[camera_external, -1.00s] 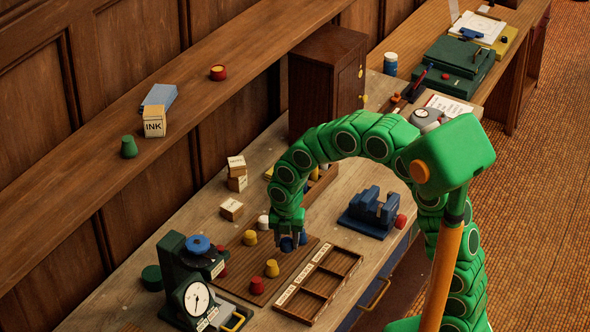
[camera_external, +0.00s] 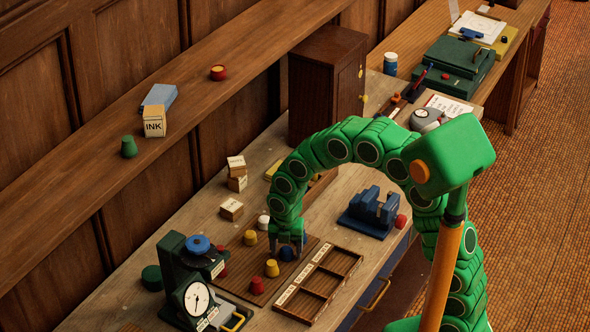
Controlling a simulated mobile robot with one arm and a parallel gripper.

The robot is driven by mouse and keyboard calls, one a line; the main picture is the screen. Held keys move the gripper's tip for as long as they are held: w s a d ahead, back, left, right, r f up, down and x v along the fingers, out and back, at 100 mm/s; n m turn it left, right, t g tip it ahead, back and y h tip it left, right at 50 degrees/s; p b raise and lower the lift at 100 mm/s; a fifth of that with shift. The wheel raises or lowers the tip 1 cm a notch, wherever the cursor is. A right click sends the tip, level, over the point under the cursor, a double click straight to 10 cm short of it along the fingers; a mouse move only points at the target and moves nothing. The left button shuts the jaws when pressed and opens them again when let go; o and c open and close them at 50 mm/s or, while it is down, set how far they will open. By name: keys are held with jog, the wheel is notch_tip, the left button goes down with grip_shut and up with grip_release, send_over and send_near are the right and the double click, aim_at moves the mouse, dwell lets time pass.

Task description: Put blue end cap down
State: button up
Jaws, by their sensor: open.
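The blue end cap (camera_external: 287,254) stands on the brown wooden board, at the tip of my gripper. My gripper (camera_external: 291,248) is open and low over the board, its fingers right at the cap. Its fingers hide part of the cap, and I cannot tell whether they touch it. A second patch of blue (camera_external: 305,239) shows just right of the fingers, too covered to tell what it is. The board (camera_external: 240,269) also bears yellow caps (camera_external: 272,268) (camera_external: 249,238) and a red cap (camera_external: 257,285).
A wooden tray with labelled compartments (camera_external: 333,285) lies right of the board. A green dial gauge press (camera_external: 196,290) stands at the left. A blue block fixture (camera_external: 372,212) and a red cap (camera_external: 401,221) are at the right. A dark wooden cabinet (camera_external: 320,80) stands behind.

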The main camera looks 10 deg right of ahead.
aim_at(287, 248)
notch_tip(287, 248, up, 12)
jog(key=shift+r, duration=0.15)
dwell(0.6)
jog(key=s+d+r+m, duration=0.2)
jog(key=d+m, duration=0.3)
jog(key=d, duration=0.3)
jog(key=s+d+r+m, duration=0.2)
jog(key=d+m, duration=0.3)
jog(key=d, duration=0.3)
jog(key=s+d+r+m, duration=0.25)
jog(key=d+m, duration=0.35)
jog(key=d, duration=0.3)
jog(key=s+d+f+m+g, duration=0.1)
jog(key=s+d+f+m, duration=0.1)
jog(key=s+d+m, duration=1.1)
jog(key=shift+s+m+g, duration=0.4)
jog(key=shift+s+m, duration=0.9)
jog(key=shift+s, duration=0.6)
jog(key=shift+d, duration=0.1)
